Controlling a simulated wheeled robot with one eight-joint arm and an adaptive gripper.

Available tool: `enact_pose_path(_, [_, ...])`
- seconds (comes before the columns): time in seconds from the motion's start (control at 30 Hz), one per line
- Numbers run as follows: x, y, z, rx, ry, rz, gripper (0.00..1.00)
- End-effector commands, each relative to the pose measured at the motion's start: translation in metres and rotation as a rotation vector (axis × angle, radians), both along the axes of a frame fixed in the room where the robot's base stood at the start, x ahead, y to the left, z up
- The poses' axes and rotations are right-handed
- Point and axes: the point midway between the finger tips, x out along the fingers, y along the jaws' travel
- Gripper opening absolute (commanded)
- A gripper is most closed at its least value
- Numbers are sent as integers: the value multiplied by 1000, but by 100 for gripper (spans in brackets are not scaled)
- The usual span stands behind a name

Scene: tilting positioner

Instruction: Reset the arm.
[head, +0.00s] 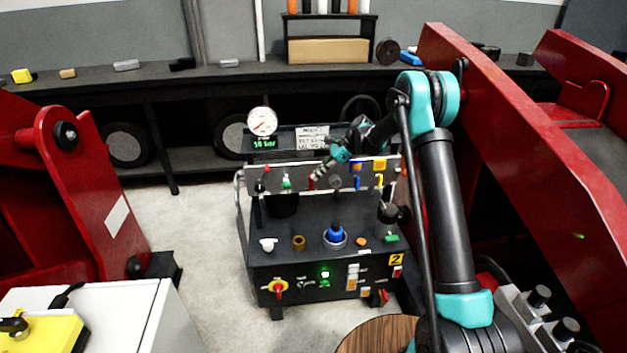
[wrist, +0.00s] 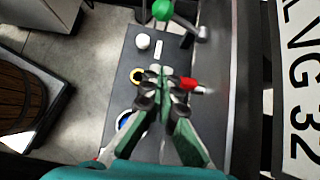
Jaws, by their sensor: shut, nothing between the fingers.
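My arm reaches from the right of the head view over a dark console (head: 320,262). My gripper (head: 317,174) is shut and empty in front of the console's upright valve panel (head: 270,183). In the wrist view its fingertips (wrist: 163,82) are close together. A red-tipped lever (wrist: 188,84) is just right of them; I cannot tell whether they touch. A green-knobbed lever (wrist: 162,9) is beyond them. The console top carries a white knob (head: 267,244), a brass ring (head: 298,243) and a blue knob (head: 335,234).
Red machine arms stand at left (head: 85,170) and right (head: 520,130). A gauge (head: 262,121) and a label plate (head: 312,138) rise behind the panel. A dark bench (head: 225,75) with small blocks runs along the back. Open floor (head: 190,215) lies left of the console.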

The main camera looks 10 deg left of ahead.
Motion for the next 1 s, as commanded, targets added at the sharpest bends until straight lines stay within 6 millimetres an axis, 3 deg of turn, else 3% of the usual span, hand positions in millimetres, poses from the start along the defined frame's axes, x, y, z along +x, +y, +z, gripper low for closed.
enact_pose_path(0.3, [-1, -1, 1, -1, -4, 1, 0])
enact_pose_path(0.47, [-9, -19, 12, -15, -66, 24, 0])
enact_pose_path(0.77, [-63, -99, 52, -106, -342, 171, 0])
enact_pose_path(1.0, [-122, -165, 70, -211, -549, 327, 0])
